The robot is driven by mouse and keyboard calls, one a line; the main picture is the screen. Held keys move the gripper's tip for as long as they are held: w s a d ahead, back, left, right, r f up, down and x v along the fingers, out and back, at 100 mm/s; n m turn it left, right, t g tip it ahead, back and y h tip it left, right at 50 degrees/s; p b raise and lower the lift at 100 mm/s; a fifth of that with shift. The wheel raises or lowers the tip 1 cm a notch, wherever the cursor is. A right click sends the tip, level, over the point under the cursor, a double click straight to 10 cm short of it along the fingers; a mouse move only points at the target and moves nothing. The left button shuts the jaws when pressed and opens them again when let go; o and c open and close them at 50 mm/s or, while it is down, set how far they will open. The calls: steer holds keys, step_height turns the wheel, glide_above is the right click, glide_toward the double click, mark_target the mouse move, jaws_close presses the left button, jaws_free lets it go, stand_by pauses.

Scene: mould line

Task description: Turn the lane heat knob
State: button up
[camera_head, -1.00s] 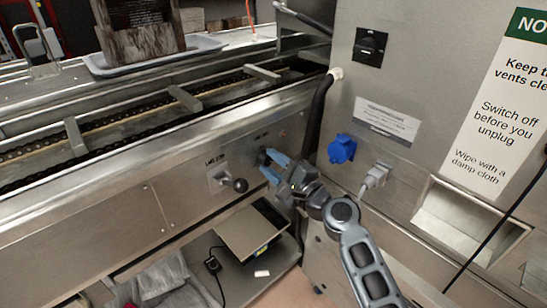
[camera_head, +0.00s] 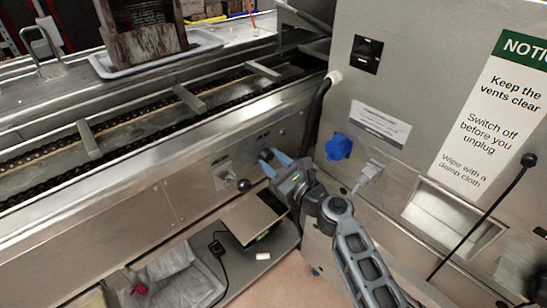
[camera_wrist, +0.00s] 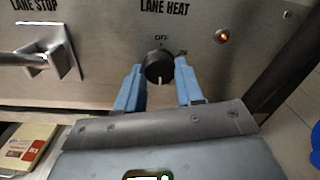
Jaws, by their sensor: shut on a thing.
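The lane heat knob (camera_wrist: 157,66) is a round black knob under the "LANE HEAT" label in the wrist view. "OFF" is printed above it, and a pale mark shows on its lower edge. My gripper (camera_wrist: 160,76) has one blue finger on each side of the knob and is shut on it. In the head view, my gripper (camera_head: 273,162) is at the steel front panel (camera_head: 165,200), its fingers largely hiding the knob.
The lane stop lever (camera_head: 244,185) with a black ball sticks out left of the knob. An orange lamp (camera_wrist: 222,37) glows to its right. A black hose (camera_head: 318,112) and a cabinet (camera_head: 425,80) stand close on the right. A shelf (camera_head: 285,235) lies below.

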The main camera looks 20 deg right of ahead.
steer(key=shift+d+f+m, duration=0.1)
steer(key=shift+m, duration=0.4)
steer(key=o, duration=1)
steer(key=shift+o, duration=0.2)
steer(key=v, duration=0.7)
steer(key=shift+s, duration=0.35)
